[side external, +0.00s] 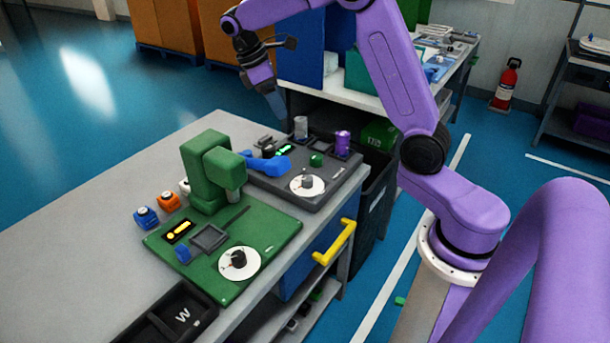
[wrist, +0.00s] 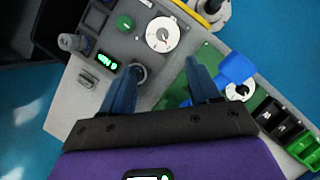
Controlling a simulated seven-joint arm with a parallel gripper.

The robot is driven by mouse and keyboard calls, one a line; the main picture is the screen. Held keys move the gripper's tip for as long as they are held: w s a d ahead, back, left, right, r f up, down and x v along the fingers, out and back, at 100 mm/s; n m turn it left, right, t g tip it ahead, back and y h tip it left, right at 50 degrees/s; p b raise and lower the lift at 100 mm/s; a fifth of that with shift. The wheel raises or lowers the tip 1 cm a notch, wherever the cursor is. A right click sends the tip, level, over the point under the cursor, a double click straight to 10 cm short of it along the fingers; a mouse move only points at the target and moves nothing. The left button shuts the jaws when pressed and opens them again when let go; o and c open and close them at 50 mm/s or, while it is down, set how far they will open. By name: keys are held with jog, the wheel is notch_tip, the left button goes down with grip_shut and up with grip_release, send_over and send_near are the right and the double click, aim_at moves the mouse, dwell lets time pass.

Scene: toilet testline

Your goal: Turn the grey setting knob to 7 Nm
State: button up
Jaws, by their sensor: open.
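A grey knob (side external: 307,181) sits at the middle of a white dial (side external: 296,190) on the dark grey panel (side external: 262,184). The wrist view shows a white dial (wrist: 170,46) with a grey knob (wrist: 162,34) on a grey panel. The dial marks are too small to read, so its setting cannot be told. A second dark knob (side external: 238,258) on a white dial is on the green board (side external: 215,285). My gripper (side external: 274,102) is raised above and behind the bench, apart from the knobs. Its blue fingers stand apart and empty in the wrist view (wrist: 160,88).
A green press-like stand (side external: 205,175) and a blue lever (side external: 268,164) rise near the panel. A yellow handle (side external: 335,243) juts from the bench front. The bench's left part is clear.

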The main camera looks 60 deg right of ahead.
send_near(307, 178)
jog(key=x, duration=0.8)
jog(key=shift+d+f, duration=0.1)
jog(key=shift+f, duration=0.25)
jog(key=c, duration=1)
